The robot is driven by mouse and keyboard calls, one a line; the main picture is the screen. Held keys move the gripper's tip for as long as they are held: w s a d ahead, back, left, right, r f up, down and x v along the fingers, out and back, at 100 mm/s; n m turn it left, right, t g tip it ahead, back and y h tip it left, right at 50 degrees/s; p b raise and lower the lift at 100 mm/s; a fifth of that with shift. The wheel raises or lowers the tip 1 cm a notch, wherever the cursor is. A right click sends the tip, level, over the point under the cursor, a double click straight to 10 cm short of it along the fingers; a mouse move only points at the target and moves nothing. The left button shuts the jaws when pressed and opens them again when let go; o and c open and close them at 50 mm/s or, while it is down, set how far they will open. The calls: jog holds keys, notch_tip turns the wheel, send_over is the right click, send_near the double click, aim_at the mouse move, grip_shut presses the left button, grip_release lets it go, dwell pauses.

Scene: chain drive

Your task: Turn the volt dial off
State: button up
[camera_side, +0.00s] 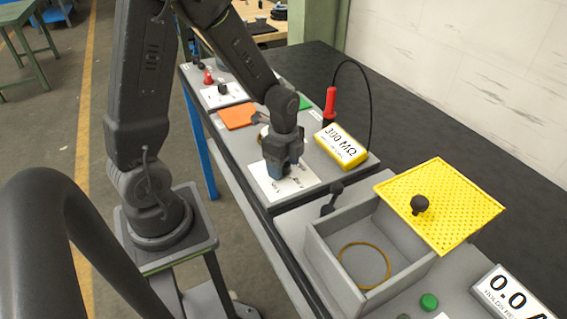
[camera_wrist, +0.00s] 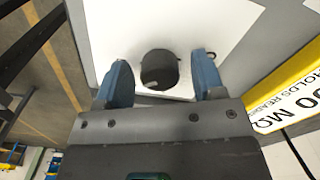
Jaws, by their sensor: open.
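The dial (camera_wrist: 159,70) is a dark round knob with a light pointer mark, on a white panel (camera_wrist: 215,28). In the wrist view it stands between the two blue fingers of my gripper (camera_wrist: 162,82), with a gap on each side. In the side view my gripper (camera_side: 283,170) points down over the white labelled panel (camera_side: 290,187) and hides the dial. The panel's small print is too small to read. My gripper is open and holds nothing.
A yellow meter (camera_side: 341,146) reading 300 MΩ and a red probe (camera_side: 330,103) with a black cable stand to the right. Nearer the camera is a grey box (camera_side: 340,245) with a band inside and a yellow perforated lid (camera_side: 445,205). An orange plate (camera_side: 238,116) lies behind.

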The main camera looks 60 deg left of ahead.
jog(key=shift+c, duration=0.4)
jog(key=c, duration=0.9)
jog(key=shift+o, duration=0.2)
